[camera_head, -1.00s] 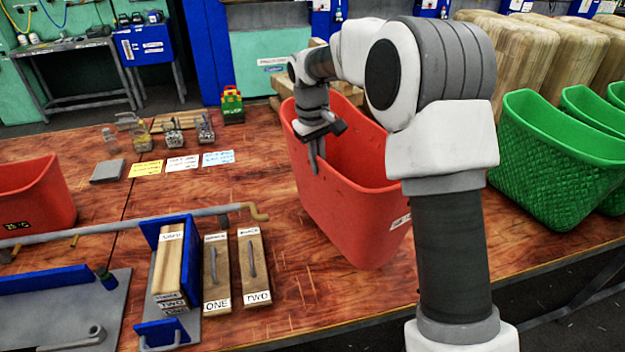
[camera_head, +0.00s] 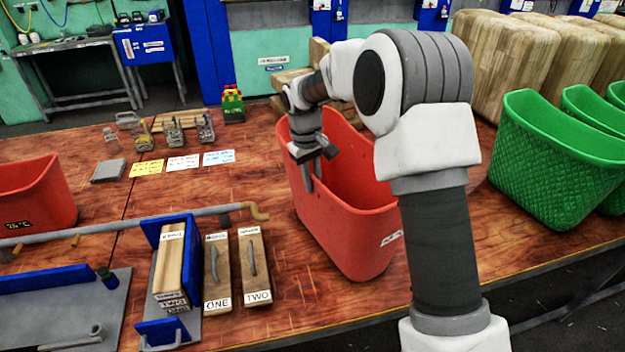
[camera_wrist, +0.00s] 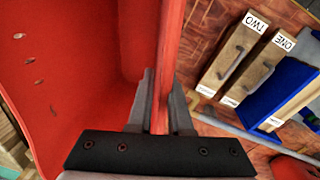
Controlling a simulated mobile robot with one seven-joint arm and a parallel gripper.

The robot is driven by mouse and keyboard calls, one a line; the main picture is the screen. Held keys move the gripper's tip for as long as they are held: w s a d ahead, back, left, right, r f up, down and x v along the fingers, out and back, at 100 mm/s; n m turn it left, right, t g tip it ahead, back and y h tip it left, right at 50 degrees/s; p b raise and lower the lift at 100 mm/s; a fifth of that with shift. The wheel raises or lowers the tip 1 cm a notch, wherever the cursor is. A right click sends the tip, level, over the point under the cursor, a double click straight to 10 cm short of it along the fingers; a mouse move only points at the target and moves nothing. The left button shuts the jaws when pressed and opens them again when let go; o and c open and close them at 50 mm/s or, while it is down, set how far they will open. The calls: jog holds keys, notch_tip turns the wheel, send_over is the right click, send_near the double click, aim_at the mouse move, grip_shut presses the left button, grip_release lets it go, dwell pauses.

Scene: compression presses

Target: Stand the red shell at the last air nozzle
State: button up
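The large red shell (camera_head: 365,235), an open tub shape, is upright at the middle right of the table; I cannot tell if its base touches the wood. My gripper (camera_head: 308,183) is at its left rim. In the wrist view the gripper (camera_wrist: 163,105) has one finger on each side of the red shell's wall (camera_wrist: 163,60), close against it. A grey pipe (camera_head: 130,228) runs across the left of the table, with small brass nozzles (camera_head: 75,241) and a curved brass end (camera_head: 258,212) left of the shell.
Another red shell (camera_head: 35,195) with a display stands at far left. Wooden blocks marked ONE (camera_head: 217,270) and TWO (camera_head: 254,265) lie left of the shell, beside a blue-sided press (camera_head: 170,270). Green shells (camera_head: 550,165) stand at right. Three cards (camera_head: 183,163) lie behind the pipe.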

jog(key=shift+o, duration=1.2)
notch_tip(320, 180, up, 13)
jog(key=a, duration=0.1)
jog(key=shift+s+f, duration=0.2)
jog(key=shift+s, duration=0.15)
jog(key=s+d+r+m+t, duration=0.1)
jog(key=s+d+r, duration=0.3)
jog(key=s, duration=0.4)
jog(key=s+d+r+m+t, duration=0.2)
jog(key=s+d+r, duration=0.25)
jog(key=s, duration=0.45)
jog(key=s+d+f+m+t+y, duration=0.1)
jog(key=s+d+f, duration=0.3)
jog(key=s, duration=1)
jog(key=shift+s+m+t, duration=0.25)
jog(key=shift+m+t, duration=0.25)
jog(key=shift+m, duration=0.4)
